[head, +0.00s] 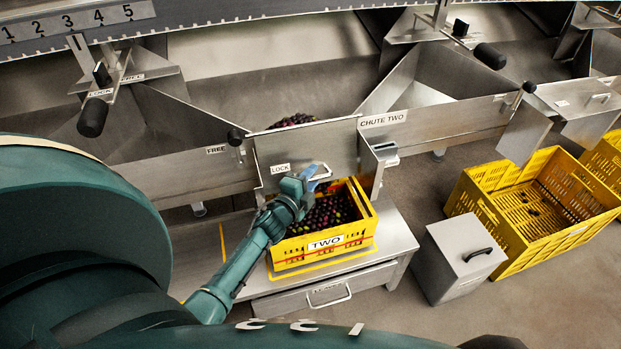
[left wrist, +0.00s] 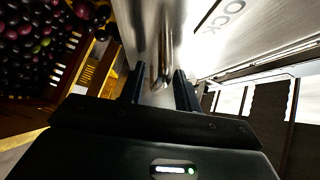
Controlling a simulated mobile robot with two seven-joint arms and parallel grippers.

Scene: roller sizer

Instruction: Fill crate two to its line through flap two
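Crate two (head: 322,256), yellow with a "TWO" label, stands on a low metal stand beneath chute two. My left gripper (head: 308,181) is at the flap's handle, above the crate. In the left wrist view the handle (left wrist: 161,62) lies between the open fingers (left wrist: 160,92), with gaps on both sides. The crate's olives (left wrist: 40,40) show at upper left. My right gripper is not seen.
The "CHUTE TWO" sign (head: 382,119) is on the panel right of the flap. The stand (head: 400,240) has a drawer with a handle. A grey lidded box (head: 460,262) and another yellow crate (head: 520,262) with few olives stand on the floor at right.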

